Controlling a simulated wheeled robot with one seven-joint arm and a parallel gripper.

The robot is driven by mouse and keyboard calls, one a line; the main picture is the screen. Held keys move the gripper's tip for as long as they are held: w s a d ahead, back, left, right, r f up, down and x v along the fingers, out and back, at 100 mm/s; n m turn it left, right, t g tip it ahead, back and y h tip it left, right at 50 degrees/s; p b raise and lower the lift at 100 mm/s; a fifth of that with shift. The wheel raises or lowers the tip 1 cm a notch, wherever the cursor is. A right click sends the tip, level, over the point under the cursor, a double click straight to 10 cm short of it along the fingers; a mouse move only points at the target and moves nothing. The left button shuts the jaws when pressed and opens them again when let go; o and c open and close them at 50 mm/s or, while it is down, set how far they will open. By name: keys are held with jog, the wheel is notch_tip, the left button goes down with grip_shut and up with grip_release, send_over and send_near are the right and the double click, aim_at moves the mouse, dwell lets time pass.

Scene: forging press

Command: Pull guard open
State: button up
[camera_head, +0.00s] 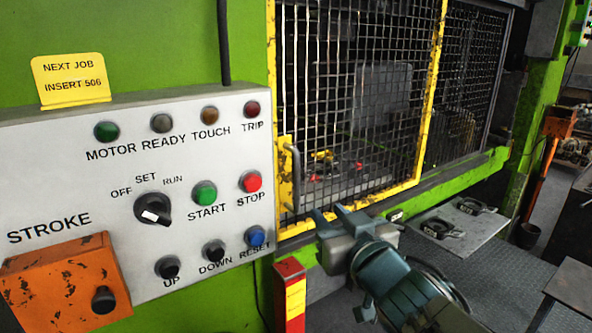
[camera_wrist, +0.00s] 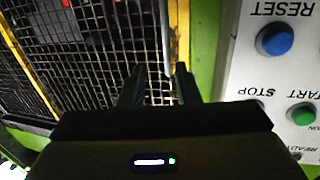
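The guard is a black wire mesh in a chipped yellow frame (camera_head: 429,95), and it covers the press opening in the head view. A grey upright handle (camera_head: 294,172) is on its lower left edge, beside a yellow plate. My gripper (camera_head: 329,212) is below and to the right of the handle, in front of the guard's lower rail, and apart from the handle. Its two fingers are spread with nothing between them. In the upside-down wrist view the open fingers (camera_wrist: 158,85) point at the mesh (camera_wrist: 85,70).
The control panel (camera_head: 60,170) with buttons and a selector knob (camera_head: 152,209) is left of the guard. A red and yellow post (camera_head: 291,295) stands below it. A grey shelf (camera_head: 462,232) with two dark parts is at the right.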

aim_at(298, 182)
jog(key=shift+y, duration=0.3)
jog(key=b+x, duration=0.1)
jog(key=x, duration=0.3)
jog(key=b+x, duration=0.2)
jog(key=x, duration=0.2)
jog(key=b+x, duration=0.2)
jog(key=x, duration=0.3)
jog(key=shift+s+a+r, duration=0.15)
jog(key=shift+a+r, duration=0.1)
jog(key=shift+r, duration=0.1)
jog(key=shift+w+a+r, duration=0.1)
jog(key=shift+w+a, duration=0.1)
jog(key=shift+w, duration=0.15)
